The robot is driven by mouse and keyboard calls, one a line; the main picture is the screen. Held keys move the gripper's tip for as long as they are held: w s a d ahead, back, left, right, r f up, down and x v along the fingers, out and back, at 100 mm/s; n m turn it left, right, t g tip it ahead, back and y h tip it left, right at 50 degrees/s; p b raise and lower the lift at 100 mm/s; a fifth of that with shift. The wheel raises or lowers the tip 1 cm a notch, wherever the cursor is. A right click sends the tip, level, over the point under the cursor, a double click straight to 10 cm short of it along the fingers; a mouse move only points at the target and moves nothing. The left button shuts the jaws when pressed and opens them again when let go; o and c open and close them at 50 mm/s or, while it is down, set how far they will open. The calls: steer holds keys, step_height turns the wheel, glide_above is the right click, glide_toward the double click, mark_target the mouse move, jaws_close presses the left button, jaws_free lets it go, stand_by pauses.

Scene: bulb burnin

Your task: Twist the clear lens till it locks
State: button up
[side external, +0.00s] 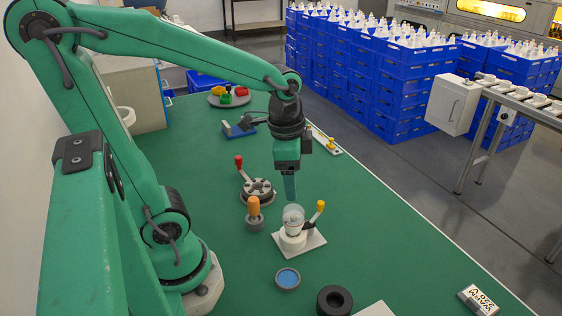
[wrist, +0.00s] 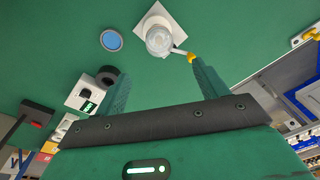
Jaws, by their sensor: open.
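The clear lens (side external: 293,214) sits upright on a round white holder (side external: 292,240) on a square white base plate (side external: 313,246). A lever with a yellow knob (side external: 320,206) sticks up at the holder's right. My gripper (side external: 290,196) points down just above the lens in the side view and looks apart from it. In the wrist view the lens (wrist: 158,38) lies beyond the open, empty fingers (wrist: 160,72), roughly in line with the gap between them. The yellow knob (wrist: 191,58) shows close to the right fingertip. Whether the lens is locked cannot be told.
An orange-handled tool (side external: 253,208) and a round fixture with a red-knobbed lever (side external: 257,188) stand left of the holder. A blue-centred dish (side external: 288,278) and a black ring (side external: 334,300) lie in front.

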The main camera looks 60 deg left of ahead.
mark_target(294, 210)
steer(key=shift+w+a+f+m+g, duration=0.1)
steer(key=shift+w+f+m+g, duration=0.2)
steer(key=shift+f+m, duration=0.3)
steer(key=shift+w+a+f+m+g, duration=0.1)
steer(key=shift+w+f+m+g, duration=0.1)
steer(key=shift+f+m+g, duration=0.35)
steer(key=shift+f, duration=0.25)
steer(key=shift+f, duration=3.75)
steer(key=c, duration=1)
